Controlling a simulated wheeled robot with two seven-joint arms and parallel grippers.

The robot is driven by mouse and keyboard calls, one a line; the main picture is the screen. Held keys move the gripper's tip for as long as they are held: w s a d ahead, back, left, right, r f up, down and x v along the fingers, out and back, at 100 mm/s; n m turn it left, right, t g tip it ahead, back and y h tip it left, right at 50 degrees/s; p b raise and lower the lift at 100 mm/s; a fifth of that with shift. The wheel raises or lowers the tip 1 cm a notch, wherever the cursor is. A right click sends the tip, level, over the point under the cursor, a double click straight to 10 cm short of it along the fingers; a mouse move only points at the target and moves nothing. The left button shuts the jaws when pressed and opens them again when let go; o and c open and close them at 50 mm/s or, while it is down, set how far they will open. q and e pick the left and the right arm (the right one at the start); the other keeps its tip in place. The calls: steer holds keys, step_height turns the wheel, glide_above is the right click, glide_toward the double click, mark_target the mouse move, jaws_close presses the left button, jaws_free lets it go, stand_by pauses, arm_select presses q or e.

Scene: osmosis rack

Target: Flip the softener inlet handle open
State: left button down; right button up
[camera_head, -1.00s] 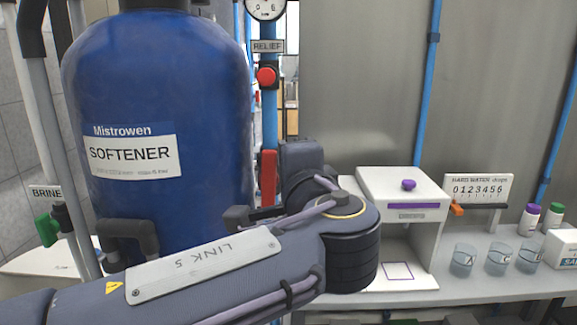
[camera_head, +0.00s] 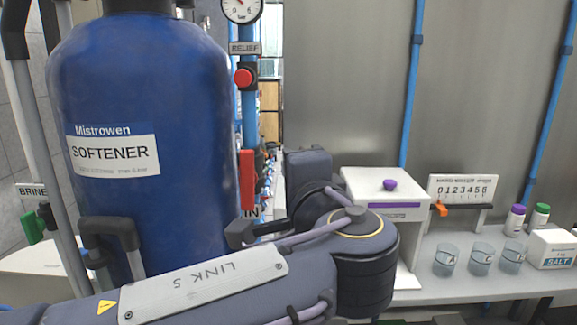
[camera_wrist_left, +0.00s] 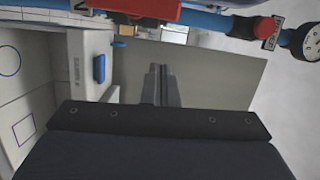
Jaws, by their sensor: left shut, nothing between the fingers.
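The red inlet handle (camera_head: 247,180) stands upright, in line with the blue vertical pipe right of the blue softener tank (camera_head: 145,120). A partly hidden label ending in "IN" (camera_head: 250,212) sits below it. In the left wrist view the red handle (camera_wrist_left: 145,9) lies along the top edge. My left gripper (camera_wrist_left: 158,70) is shut and empty in that view, below the handle in the picture and apart from it. In the head view my left arm crosses the lower front and hides the fingertips. My right gripper is not in view.
A red relief button (camera_head: 243,78) and a gauge (camera_head: 242,8) are higher on the pipe. A white box with a purple knob (camera_head: 390,185) stands right of my wrist. Several beakers (camera_head: 480,260) and a salt box (camera_head: 552,249) stand on the right bench.

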arm_select(q)
steer(key=v, duration=0.6)
steer(key=shift+s+d, duration=0.3)
steer(key=shift+s, duration=0.05)
steer(key=shift+f, duration=0.1)
steer(key=a+f+n+g, duration=0.5)
steer(key=a+f+g, duration=0.4)
steer(key=a+f, duration=1.1)
steer(key=s+a+f+n+g+h, duration=0.3)
steer(key=s+f+n+h, duration=0.5)
steer(key=s+f+n, duration=0.5)
step_height(320, 180, up, 16)
steer(key=s+m+p, duration=0.1)
steer(key=s+p, duration=0.1)
steer(key=p, duration=1.4)
steer(key=shift+d+m+p, duration=0.3)
steer(key=shift+m+p, duration=0.1)
